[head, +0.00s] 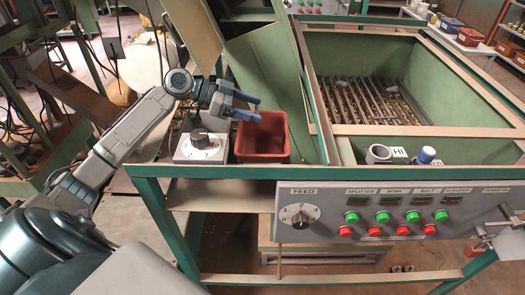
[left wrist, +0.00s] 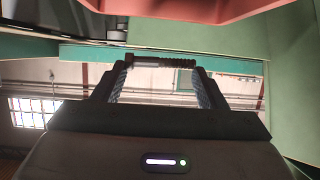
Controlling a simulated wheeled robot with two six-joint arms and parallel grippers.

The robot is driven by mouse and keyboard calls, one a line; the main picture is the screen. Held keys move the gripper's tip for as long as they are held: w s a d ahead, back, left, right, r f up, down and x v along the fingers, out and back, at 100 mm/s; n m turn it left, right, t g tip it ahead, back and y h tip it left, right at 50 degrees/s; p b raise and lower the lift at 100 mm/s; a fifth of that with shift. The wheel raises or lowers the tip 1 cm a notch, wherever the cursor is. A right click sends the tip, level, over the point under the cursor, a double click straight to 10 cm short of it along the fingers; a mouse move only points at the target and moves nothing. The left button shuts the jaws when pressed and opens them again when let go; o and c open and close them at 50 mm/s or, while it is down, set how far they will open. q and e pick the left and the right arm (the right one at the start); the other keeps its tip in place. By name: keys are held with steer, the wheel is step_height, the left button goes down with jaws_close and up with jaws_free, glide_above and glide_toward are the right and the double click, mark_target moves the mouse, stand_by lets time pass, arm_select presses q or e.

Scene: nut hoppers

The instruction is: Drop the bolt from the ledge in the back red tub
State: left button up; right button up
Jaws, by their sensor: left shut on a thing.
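A dark bolt (left wrist: 160,61) with a threaded shank spans between the two fingertips of my left gripper (left wrist: 160,72) in the left wrist view. In the head view my left gripper (head: 247,106) is above the open red tub (head: 262,158), over its back part. The bolt is not clear in the head view. The red tub stands on the ledge beside the green chute, and its inside shows no clear contents. The red tub's edge also shows at the top of the left wrist view (left wrist: 210,8).
A grey box with a dial (head: 200,148) stands left of the tub. A green chute (head: 270,70) rises close behind and right of it. A large green hopper (head: 385,120) with a slatted grate and a control panel (head: 400,212) lie to the right.

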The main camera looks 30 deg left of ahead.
arm_select(q)
steer(key=shift+f, duration=0.35)
steer(key=shift+d, duration=0.1)
steer(key=o, duration=1.1)
steer(key=shift+c, duration=0.2)
arm_select(e)
steer(key=shift+a+f, duration=0.15)
steer(key=shift+a, duration=0.4)
arm_select(q)
steer(key=shift+r, duration=0.15)
arm_select(e)
steer(key=shift+d, duration=0.2)
